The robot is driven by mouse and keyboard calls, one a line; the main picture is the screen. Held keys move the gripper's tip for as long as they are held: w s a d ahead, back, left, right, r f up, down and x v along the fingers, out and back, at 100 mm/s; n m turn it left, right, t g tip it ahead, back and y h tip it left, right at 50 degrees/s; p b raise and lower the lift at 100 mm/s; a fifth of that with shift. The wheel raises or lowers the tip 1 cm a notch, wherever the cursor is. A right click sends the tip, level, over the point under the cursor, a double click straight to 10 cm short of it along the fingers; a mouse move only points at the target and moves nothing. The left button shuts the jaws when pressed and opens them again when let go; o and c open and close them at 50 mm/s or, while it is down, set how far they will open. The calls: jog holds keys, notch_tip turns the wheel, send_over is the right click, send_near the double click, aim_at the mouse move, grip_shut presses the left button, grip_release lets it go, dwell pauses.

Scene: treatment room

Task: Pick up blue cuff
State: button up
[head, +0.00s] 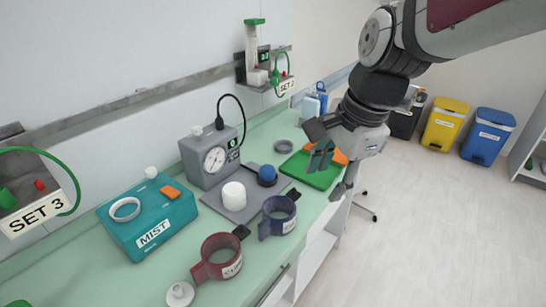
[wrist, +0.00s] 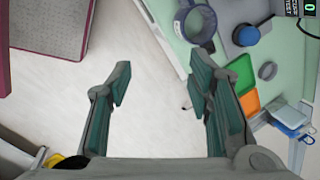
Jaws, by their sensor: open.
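The blue cuff (head: 266,229), a dark blue ring with a side tab and a white label, stands on the green counter near its front edge. It also shows at the top of the wrist view (wrist: 184,27), partly cut off by the frame edge. My gripper (head: 334,172) is open and empty. In the head view it is to the right of and beyond the cuff, near the green tray. In the wrist view its two teal-padded fingers (wrist: 161,82) are spread wide over the floor, with the cuff beyond the right finger.
A red cuff (head: 217,271) stands left of the blue one. A grey plate (head: 236,212) with a white cylinder and a gauge box (head: 211,158) lie behind. A teal MIST box (head: 150,228) is at left. A green tray (head: 303,176) lies right. Open floor is right of the counter.

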jog(key=w+a+f+m, duration=0.3)
jog(key=w+a+m, duration=0.1)
jog(key=m, duration=0.1)
jog(key=m+g+p, duration=0.1)
jog(key=m, duration=0.6)
send_near(267, 221)
jog(key=shift+h, duration=0.4)
jog(key=f, duration=0.3)
jog(key=a+f, duration=0.1)
jog(key=f, duration=0.3)
jog(key=w+a+f, duration=0.1)
jog(key=f, duration=0.3)
jog(key=shift+w, duration=0.1)
jog(key=c, duration=0.9)
